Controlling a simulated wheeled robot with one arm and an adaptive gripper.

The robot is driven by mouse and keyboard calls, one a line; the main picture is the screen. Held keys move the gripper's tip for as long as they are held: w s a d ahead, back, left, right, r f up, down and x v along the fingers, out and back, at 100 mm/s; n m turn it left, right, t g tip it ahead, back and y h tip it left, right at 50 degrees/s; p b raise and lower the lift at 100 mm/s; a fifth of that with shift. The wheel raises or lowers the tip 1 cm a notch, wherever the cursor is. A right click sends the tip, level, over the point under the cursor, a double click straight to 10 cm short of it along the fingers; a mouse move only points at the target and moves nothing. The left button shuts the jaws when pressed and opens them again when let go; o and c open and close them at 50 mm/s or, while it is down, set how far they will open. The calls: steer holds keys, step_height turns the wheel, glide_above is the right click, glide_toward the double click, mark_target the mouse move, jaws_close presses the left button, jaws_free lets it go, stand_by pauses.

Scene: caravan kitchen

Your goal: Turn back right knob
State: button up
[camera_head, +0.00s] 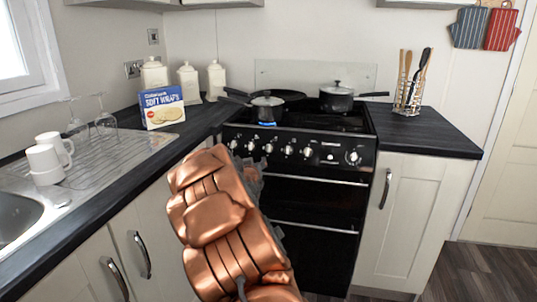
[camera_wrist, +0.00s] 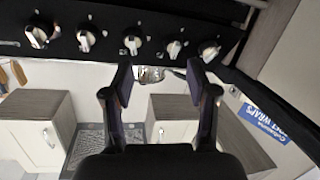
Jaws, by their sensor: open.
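The black stove (camera_head: 325,125) has a row of white-and-silver knobs (camera_head: 288,151) on its front panel and a larger knob (camera_head: 353,157) at the right end. I cannot read which knob belongs to the back right burner. In the wrist view several knobs (camera_wrist: 131,43) line up across the top. My gripper (camera_wrist: 160,75) is open and empty, its two dark fingers apart just below the knob row in that view. Neither finger is seen closed around a knob. In the head view my copper-coloured arm hides most of the gripper in front of the panel's left part.
A pot (camera_head: 267,108) sits over a blue flame at the front left. Another pot (camera_head: 336,98) stands at the back right, and a dark pan (camera_head: 275,94) at the back left. The oven handle (camera_head: 315,180) runs below the knobs. A blue wraps box (camera_head: 162,107) stands on the left counter.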

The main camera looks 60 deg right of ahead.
steer(key=h, duration=0.2)
glide_toward(268, 149)
steer(key=d, duration=0.2)
steer(key=shift+w+b+x, duration=0.15)
steer(key=shift+x, duration=1.75)
steer(key=shift+w+b+x, duration=0.15)
steer(key=shift+x, duration=1.75)
steer(key=shift+a, duration=0.15)
steer(key=shift+c, duration=0.2)
jaws_close()
